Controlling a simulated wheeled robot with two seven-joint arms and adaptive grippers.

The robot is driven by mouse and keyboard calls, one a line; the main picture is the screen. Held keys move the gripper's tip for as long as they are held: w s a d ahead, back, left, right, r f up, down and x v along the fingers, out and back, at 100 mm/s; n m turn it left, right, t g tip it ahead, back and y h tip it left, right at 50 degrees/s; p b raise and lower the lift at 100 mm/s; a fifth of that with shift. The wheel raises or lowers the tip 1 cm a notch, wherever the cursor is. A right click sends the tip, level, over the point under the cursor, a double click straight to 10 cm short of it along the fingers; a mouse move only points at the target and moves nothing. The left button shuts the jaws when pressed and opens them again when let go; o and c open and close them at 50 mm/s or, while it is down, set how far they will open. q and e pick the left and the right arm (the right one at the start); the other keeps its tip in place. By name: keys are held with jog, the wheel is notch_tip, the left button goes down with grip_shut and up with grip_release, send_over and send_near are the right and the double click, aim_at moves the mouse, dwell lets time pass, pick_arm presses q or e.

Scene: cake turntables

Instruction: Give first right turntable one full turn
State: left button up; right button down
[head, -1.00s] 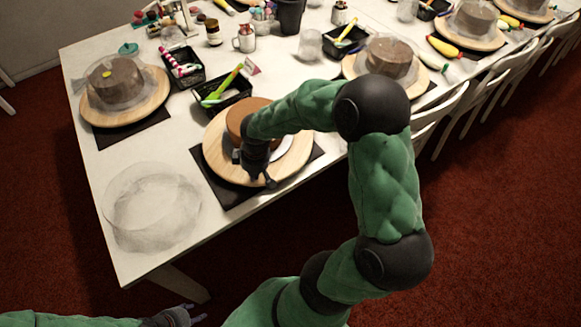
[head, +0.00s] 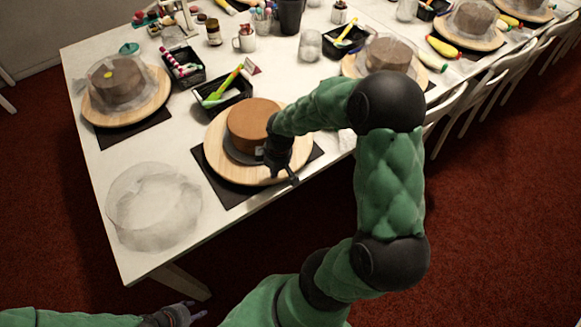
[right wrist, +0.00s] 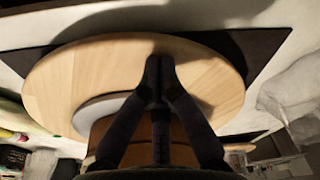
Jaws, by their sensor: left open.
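The first right turntable (head: 222,165) is a round light-wood plate on a dark mat near the table's front edge. A brown cake (head: 252,122) stands on it, on a grey disc (head: 236,151). My right gripper (head: 291,180) is over the front right part of the turntable, beside the cake. In the right wrist view its fingertips (right wrist: 160,62) meet, with nothing seen between them, in front of the wood (right wrist: 80,75); I cannot tell whether they touch it. My left gripper (head: 196,310) is open and empty, low in the head view, off the table.
A second turntable (head: 100,118) with a wrapped cake stands at the left, another (head: 350,68) at the right. A black tray (head: 238,98) with tools is behind the cake. A crumpled clear wrap (head: 150,205) lies front left. Chairs line the right side.

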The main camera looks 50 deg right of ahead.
aim_at(290, 167)
jog(key=shift+s+d+p, duration=0.25)
jog(key=shift+s+d, duration=0.05)
jog(key=shift+d, duration=0.7)
jog(key=shift+s+d+p, duration=0.3)
jog(key=shift+d, duration=0.65)
jog(key=shift+s+d+p, duration=0.25)
jog(key=shift+s+d, duration=0.05)
jog(key=shift+d, duration=0.7)
jog(key=shift+r, duration=0.1)
notch_tip(290, 167, up, 3)
jog(key=shift+f+p, duration=0.1)
jog(key=shift+p, duration=1.15)
jog(key=shift+f, duration=0.1)
jog(key=a, duration=0.3)
jog(key=w+a+b, duration=0.1)
jog(key=a, duration=0.2)
jog(key=w+a, duration=0.1)
jog(key=a, duration=0.2)
jog(key=shift+w+a+b, duration=0.2)
jog(key=shift+a+b, duration=0.1)
jog(key=shift+a, duration=0.05)
jog(key=w+a, duration=0.1)
jog(key=w, duration=0.2)
jog(key=w+a+b, duration=0.1)
jog(key=w+a, duration=0.2)
jog(key=w, duration=0.2)
jog(key=shift+w+a, duration=0.3)
jog(key=shift+a, duration=0.1)
